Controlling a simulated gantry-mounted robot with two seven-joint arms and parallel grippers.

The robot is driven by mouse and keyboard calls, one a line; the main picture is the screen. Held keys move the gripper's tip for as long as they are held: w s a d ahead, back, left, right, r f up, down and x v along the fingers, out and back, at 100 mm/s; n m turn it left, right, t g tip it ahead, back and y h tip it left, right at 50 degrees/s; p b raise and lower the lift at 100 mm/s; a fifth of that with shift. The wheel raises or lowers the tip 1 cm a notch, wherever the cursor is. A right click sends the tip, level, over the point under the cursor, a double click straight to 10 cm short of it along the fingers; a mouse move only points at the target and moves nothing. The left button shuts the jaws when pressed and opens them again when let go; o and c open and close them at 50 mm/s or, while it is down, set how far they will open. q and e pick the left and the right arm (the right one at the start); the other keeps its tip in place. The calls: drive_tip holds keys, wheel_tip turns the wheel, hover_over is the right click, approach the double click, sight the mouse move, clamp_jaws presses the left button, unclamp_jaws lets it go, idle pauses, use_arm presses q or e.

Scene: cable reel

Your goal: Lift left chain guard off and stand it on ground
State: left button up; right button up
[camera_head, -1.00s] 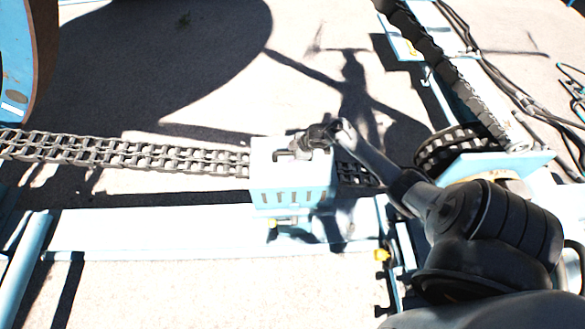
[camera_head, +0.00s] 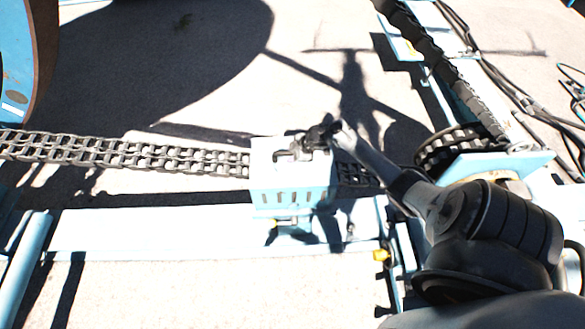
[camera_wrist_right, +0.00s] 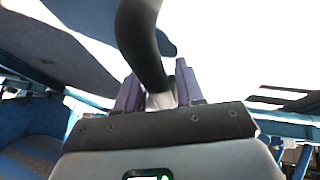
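The left chain guard (camera_head: 283,197) is a pale blue box with slots in its front side. It sits over the chain in the middle of the head view, with a handle on its top. My right gripper (camera_head: 303,147) is at that handle and covers part of it. In the right wrist view a dark curved bar (camera_wrist_right: 141,35), seemingly the handle, runs between the two fingers of my right gripper (camera_wrist_right: 160,88). The fingers are close on both sides of it; whether they press on it cannot be told. My left gripper is not in view.
The chain (camera_head: 125,152) runs left from the guard. A pale blue beam (camera_head: 150,230) lies in front of it. A toothed sprocket (camera_head: 455,148) and a plate stand at the right, with cables (camera_head: 500,85) behind. Bare ground (camera_head: 200,290) is free in front of the beam.

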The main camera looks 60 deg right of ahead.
clamp_jaws()
idle(1.0)
drive_tip(key=shift+r, duration=0.1)
